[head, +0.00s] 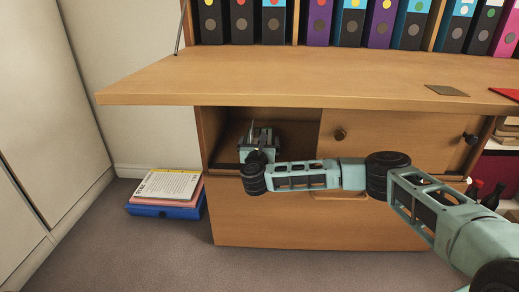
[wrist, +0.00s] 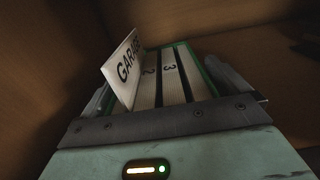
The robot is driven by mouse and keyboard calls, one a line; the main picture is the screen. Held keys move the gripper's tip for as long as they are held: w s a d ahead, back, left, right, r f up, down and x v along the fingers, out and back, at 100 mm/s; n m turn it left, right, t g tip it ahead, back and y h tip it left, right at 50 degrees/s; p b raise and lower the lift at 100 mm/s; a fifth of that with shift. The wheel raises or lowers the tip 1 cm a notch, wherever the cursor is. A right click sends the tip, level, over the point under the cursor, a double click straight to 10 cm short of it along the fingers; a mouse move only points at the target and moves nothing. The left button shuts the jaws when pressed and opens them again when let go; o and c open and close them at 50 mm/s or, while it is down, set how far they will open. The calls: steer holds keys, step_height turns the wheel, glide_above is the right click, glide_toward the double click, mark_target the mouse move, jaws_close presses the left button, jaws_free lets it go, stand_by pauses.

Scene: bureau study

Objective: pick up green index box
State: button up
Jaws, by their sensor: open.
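The green index box (wrist: 212,82) shows in the wrist view as a green-rimmed box with pale numbered dividers. A white card reading "GARAGE" (wrist: 127,68) stands tilted up at its left. My gripper (wrist: 175,95) is open, with one finger at the left of the box and one at the right. I cannot tell whether the fingers touch it. In the head view my gripper (head: 262,133) reaches into the open left compartment of the bureau (head: 232,125). There my gripper and wrist hide most of the box.
A fold-down desk flap (head: 300,78) juts out above my arm. A sliding door (head: 385,135) with a round knob closes the right part of the compartment. Binders line the shelf above.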

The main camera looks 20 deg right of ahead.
steer(key=shift+r, duration=0.1)
steer(key=c, duration=1.2)
steer(key=shift+r, duration=0.1)
